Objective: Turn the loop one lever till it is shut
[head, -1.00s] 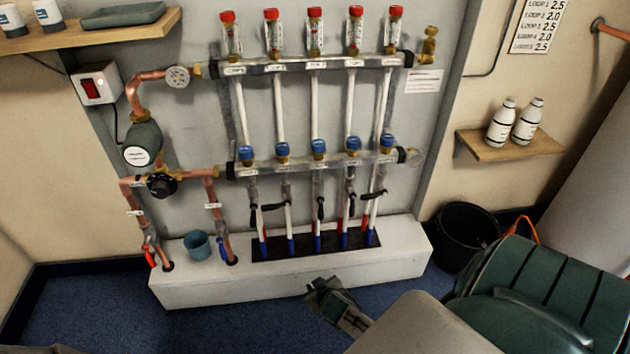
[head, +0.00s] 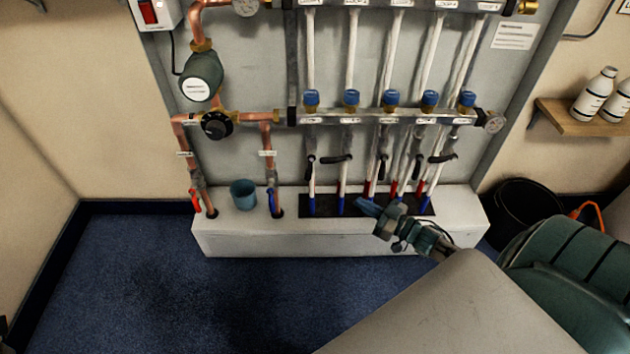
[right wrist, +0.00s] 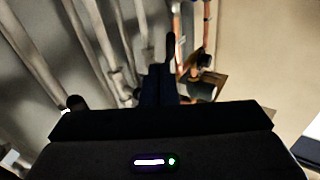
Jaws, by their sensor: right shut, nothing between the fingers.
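The loop one lever (head: 310,165) is a small black handle on the leftmost loop pipe under the lower manifold bar. It points down, roughly along its pipe. My right gripper (head: 365,207) is shut and empty, low in front of the middle pipes, to the right of the loop one lever and apart from it. In the right wrist view its closed dark fingers (right wrist: 160,85) point toward the pipes. A black handle (right wrist: 171,47) shows just beyond the tips; I cannot tell which loop it belongs to. My left gripper is not in view.
Other black levers (head: 335,158) sit close by on neighbouring pipes, some crosswise. A white plinth (head: 340,235) runs below, with a blue cup (head: 243,194) and red-handled valve (head: 196,200) at left. A black bucket (head: 525,208) stands right. The floor at left is clear.

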